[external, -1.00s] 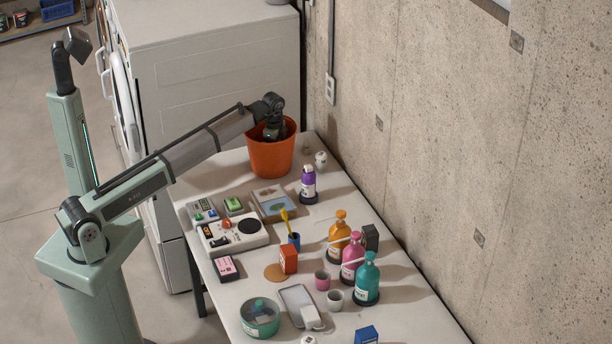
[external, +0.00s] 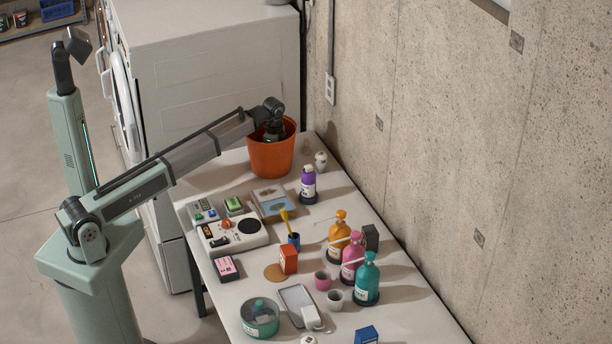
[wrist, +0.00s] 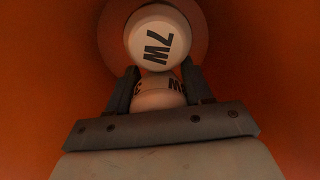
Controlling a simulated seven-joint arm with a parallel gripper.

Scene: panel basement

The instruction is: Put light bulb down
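My gripper (wrist: 158,85) is inside the orange bucket (external: 271,158) at the table's far end. In the wrist view its two dark fingers flank a white light bulb (wrist: 158,100) with dark lettering and look pressed to its sides. Whether the two bulbs touch is hard to tell. In the external view the bucket wall hides the fingers and both bulbs.
A small white item (external: 320,159) stands right of the bucket by the wall, and a purple bottle (external: 308,184) is nearby. Boxes, cups and several pump bottles cover the nearer table. The orange bucket walls (wrist: 50,70) surround my gripper. The concrete wall borders the table's right side.

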